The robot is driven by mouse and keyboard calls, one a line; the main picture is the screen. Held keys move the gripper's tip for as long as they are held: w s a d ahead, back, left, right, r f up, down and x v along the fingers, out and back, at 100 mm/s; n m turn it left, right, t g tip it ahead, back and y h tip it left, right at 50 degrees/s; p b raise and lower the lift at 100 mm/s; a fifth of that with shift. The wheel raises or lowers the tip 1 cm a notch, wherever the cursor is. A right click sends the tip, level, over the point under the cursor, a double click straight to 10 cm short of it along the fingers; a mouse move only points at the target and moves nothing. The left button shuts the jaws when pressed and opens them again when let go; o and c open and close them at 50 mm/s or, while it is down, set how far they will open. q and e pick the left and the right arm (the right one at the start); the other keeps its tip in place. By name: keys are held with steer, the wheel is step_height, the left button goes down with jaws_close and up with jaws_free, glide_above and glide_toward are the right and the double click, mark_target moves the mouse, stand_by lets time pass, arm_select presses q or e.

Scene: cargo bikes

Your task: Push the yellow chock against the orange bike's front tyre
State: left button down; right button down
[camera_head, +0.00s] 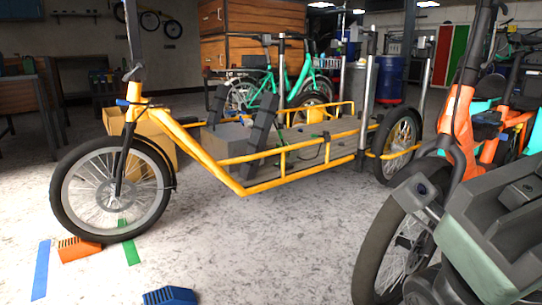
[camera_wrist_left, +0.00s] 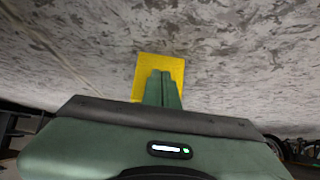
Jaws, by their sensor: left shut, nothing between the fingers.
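The yellow chock (camera_wrist_left: 146,68) lies on the grey floor in the left wrist view. My left gripper (camera_wrist_left: 166,74) is shut and empty. Its fingers overlap the chock's near middle part in that view; I cannot tell whether they touch it. The chock does not show in the head view. The orange bike (camera_head: 458,118) stands at the right of the head view, with its front tyre (camera_head: 371,247) low down. One of my arms covers part of that wheel and the floor to its right. The gap between chock and tyre cannot be seen. My right gripper is not in view.
A yellow cargo bike (camera_head: 214,167) stands across the middle. An orange chock (camera_head: 79,249) lies by its front wheel, between blue tape (camera_head: 41,268) and green tape (camera_head: 131,252). A blue chock (camera_head: 170,296) lies at the bottom edge. The floor between the bikes is clear.

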arm_select(q)
steer(key=shift+w+d+b, duration=0.5)
steer(key=shift+d+b, duration=0.05)
steer(key=shift+d, duration=0.2)
steer(key=shift+w+d+b, duration=0.5)
steer(key=shift+d, duration=0.2)
steer(key=shift+w+d+b, duration=0.3)
steer(key=shift+w+d, duration=0.15)
steer(key=shift+d, duration=0.15)
steer(key=shift+w+d+b, duration=0.25)
steer(key=shift+w+d, duration=0.15)
steer(key=shift+d, duration=0.2)
steer(key=shift+w+d, duration=0.6)
steer(key=shift+d, duration=0.15)
steer(key=shift+w+d, duration=0.55)
steer(key=shift+d, duration=0.2)
steer(key=p+v, duration=0.3)
steer(key=p, duration=0.1)
steer(key=shift+f, duration=0.15)
steer(key=s+a+r+p, duration=0.1)
steer(key=a+p, duration=0.1)
steer(key=p, duration=0.2)
steer(key=shift+s+a+r, duration=0.1)
steer(key=shift+s+r, duration=0.1)
steer(key=shift+s, duration=0.05)
steer(key=shift+s+a, duration=0.15)
